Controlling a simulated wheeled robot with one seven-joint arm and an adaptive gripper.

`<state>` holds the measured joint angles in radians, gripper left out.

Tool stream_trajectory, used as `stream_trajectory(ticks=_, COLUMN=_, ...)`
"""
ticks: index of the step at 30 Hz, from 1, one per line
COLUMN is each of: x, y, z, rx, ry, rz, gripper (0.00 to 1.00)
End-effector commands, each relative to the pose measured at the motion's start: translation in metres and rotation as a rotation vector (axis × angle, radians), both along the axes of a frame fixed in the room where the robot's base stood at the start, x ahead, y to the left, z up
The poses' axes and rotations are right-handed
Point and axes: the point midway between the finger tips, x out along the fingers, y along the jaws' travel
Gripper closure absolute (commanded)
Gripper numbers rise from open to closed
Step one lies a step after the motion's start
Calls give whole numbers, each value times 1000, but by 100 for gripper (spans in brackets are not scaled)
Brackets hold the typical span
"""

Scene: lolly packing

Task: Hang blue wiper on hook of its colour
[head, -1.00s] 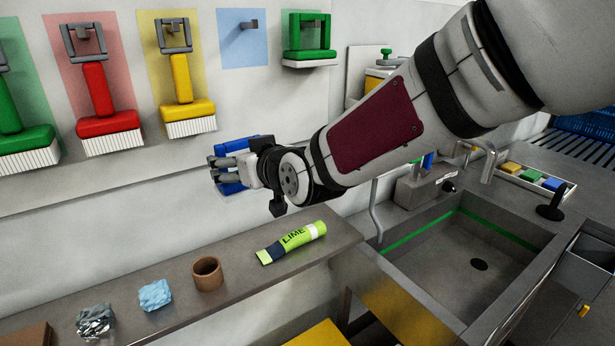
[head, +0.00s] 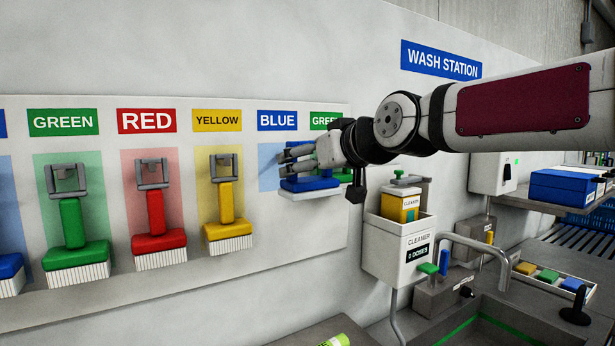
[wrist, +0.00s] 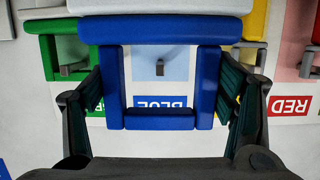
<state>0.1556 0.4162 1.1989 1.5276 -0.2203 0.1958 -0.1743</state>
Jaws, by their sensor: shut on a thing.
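The blue wiper (head: 312,184) is in my gripper (head: 298,155), held in front of the wall board at the blue panel (head: 268,168). In the wrist view the wiper (wrist: 160,31) shows as a blue frame with a white edge, with the fingers of my gripper (wrist: 162,95) shut on its two sides. The grey hook (wrist: 160,67) on the blue panel shows through the frame's opening. The wiper looks apart from the hook, but the exact gap cannot be told. In the head view my gripper and the wiper hide the hook.
Green (head: 70,220), red (head: 156,222) and yellow (head: 226,210) wipers hang to the left. A green-labelled place (head: 326,120) is just right, partly behind my gripper. A cleaner dispenser (head: 398,250) stands below my forearm.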

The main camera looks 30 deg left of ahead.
Motion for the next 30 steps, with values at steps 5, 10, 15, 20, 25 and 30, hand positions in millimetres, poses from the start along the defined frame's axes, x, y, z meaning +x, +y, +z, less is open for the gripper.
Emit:
stream_trajectory(ticks=5, x=5, y=8, z=-2, rx=2, ry=0, rz=2, gripper=59)
stream_trajectory(ticks=10, x=9, y=16, z=-3, rx=2, ry=-2, rz=1, gripper=59)
stream_trajectory(ticks=15, x=12, y=25, z=-2, rx=3, ry=-1, rz=2, gripper=59)
stream_trajectory(ticks=20, x=16, y=32, z=-3, rx=3, ry=-1, rz=2, gripper=59)
stream_trajectory(ticks=25, x=20, y=40, z=-4, rx=4, ry=1, rz=1, gripper=59)
stream_trajectory(ticks=30, x=24, y=49, z=-4, rx=3, ry=-1, rz=2, gripper=59)
